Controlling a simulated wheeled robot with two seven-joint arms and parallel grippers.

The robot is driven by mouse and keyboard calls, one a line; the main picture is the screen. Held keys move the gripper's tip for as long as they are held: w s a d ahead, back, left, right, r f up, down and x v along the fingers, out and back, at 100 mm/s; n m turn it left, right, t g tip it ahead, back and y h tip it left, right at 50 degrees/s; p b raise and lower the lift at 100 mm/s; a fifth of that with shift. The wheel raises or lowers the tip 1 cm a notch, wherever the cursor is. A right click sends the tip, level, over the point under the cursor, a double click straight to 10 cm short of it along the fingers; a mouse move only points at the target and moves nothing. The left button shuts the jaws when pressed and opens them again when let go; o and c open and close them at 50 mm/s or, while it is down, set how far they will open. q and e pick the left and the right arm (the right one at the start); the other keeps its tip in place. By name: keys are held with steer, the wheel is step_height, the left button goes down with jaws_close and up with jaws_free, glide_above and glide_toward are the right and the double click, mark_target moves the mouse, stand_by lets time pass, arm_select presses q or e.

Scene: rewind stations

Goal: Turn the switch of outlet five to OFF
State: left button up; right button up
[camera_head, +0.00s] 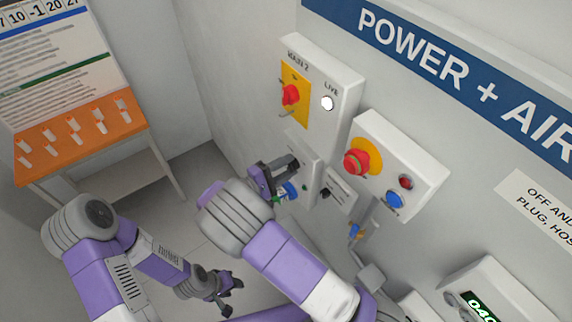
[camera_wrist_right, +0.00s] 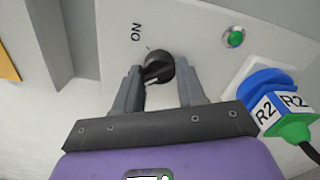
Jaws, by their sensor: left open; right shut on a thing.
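The switch (camera_wrist_right: 158,66), a black rotary knob with a pale mark, sits on a light grey outlet box (camera_wrist_right: 195,35) in the right wrist view. The word ON is printed beside it. My right gripper (camera_wrist_right: 161,76) has its fingers on either side of the knob and is shut on it. In the head view my right gripper (camera_head: 275,174) is at the wall box (camera_head: 306,150) and hides the knob. The outlet's number cannot be read. My left gripper (camera_head: 222,294) is open and empty, low over the floor, away from the boxes.
A blue plug (camera_wrist_right: 262,82) with an R2 tag and green lamp (camera_wrist_right: 235,38) are beside the switch. Above are a box with a red main switch (camera_head: 291,95) and one with a red emergency button (camera_head: 356,162). An orange-topped table (camera_head: 90,148) stands left.

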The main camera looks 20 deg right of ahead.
steer(key=shift+f+n, duration=0.1)
steer(key=shift+n, duration=0.4)
steer(key=o, duration=1)
steer(key=b+v, duration=0.1)
steer(key=v, duration=0.6)
steer(key=shift+s+a, duration=0.15)
steer(key=shift+a, duration=0.15)
